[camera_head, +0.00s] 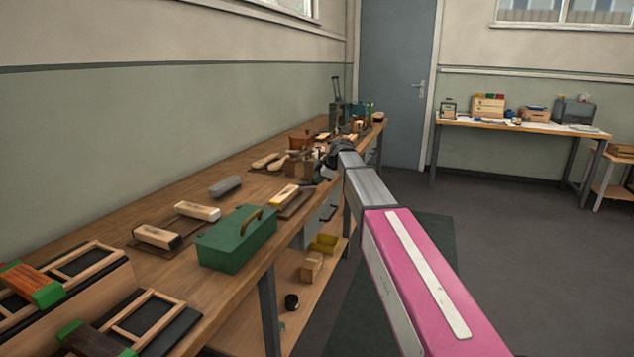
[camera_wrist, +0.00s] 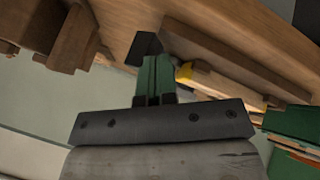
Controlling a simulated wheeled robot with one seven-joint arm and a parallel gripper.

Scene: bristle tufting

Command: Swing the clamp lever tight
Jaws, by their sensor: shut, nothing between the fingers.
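My gripper (camera_head: 329,163) is at the end of my outstretched arm, over the workbench (camera_head: 236,184) beside some brown wooden blocks (camera_head: 300,164). In the wrist view the fingers (camera_wrist: 150,62) are together, with nothing seen between them. Brown wooden blocks also show there at the upper left (camera_wrist: 62,34). I cannot clearly make out the clamp lever in either view; my arm and gripper may hide part of it. A green machine with an upright dark handle (camera_head: 337,88) stands farther along the bench, but I cannot tell whether it is the clamp.
A brush block with a yellow end (camera_head: 284,195) lies on a board near my gripper. A green toolbox (camera_head: 236,238), a grey block (camera_head: 225,186) and two more brush blocks (camera_head: 197,211) lie nearer. Wooden frames (camera_head: 147,317) fill the near end. Open floor lies right.

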